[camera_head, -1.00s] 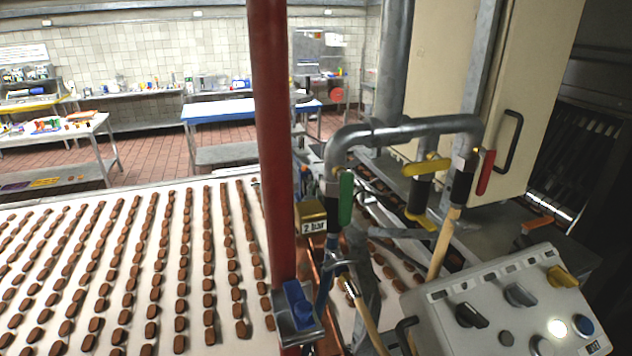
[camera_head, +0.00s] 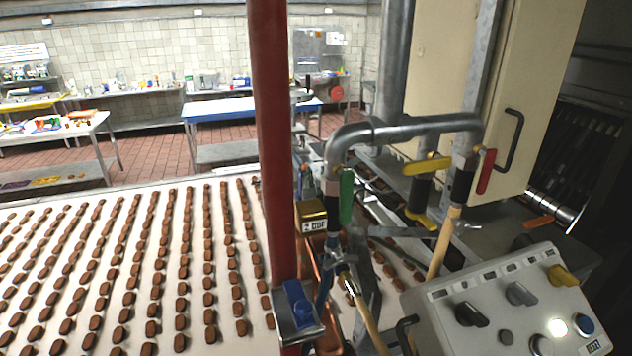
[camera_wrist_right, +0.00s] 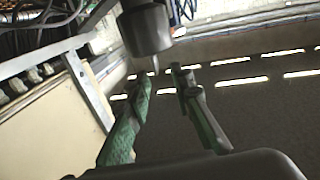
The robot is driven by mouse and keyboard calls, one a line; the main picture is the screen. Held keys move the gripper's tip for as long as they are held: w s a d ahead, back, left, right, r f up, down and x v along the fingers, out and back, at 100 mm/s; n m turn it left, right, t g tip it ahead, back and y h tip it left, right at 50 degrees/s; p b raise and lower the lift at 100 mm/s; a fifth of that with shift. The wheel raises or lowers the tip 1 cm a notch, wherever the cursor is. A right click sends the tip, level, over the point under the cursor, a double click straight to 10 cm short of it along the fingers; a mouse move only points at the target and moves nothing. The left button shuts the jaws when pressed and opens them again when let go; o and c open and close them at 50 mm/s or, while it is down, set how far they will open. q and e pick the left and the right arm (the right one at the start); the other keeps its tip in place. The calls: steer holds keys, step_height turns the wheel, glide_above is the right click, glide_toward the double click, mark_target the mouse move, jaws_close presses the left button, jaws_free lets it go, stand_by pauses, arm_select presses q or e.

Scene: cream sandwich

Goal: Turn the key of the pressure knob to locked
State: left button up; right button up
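The grey control panel (camera_head: 500,310) stands at the lower right of the head view, with black, grey and yellow selector knobs (camera_head: 563,276) on its sloping face. A brass-coloured block (camera_head: 312,216) with a small white pressure label sits on the pipework left of it. I cannot tell which part is the pressure knob or whether its key is turned. In the right wrist view my right gripper (camera_wrist_right: 163,76) has its two green-padded fingers apart with nothing between them. A grey cylinder with a thin pin (camera_wrist_right: 147,30) shows beyond the fingertips. My left gripper is not in view.
A red post (camera_head: 270,140) with a blue part (camera_head: 298,304) stands left of the pipes. A grey pipe (camera_head: 400,131) with green, yellow and red handles crosses above. The white conveyor (camera_head: 110,245) carries rows of brown pieces at the left. A cream cabinet (camera_head: 545,60) stands behind.

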mark_target(316, 178)
step_height(316, 178, up, 8)
stand_by(0.5)
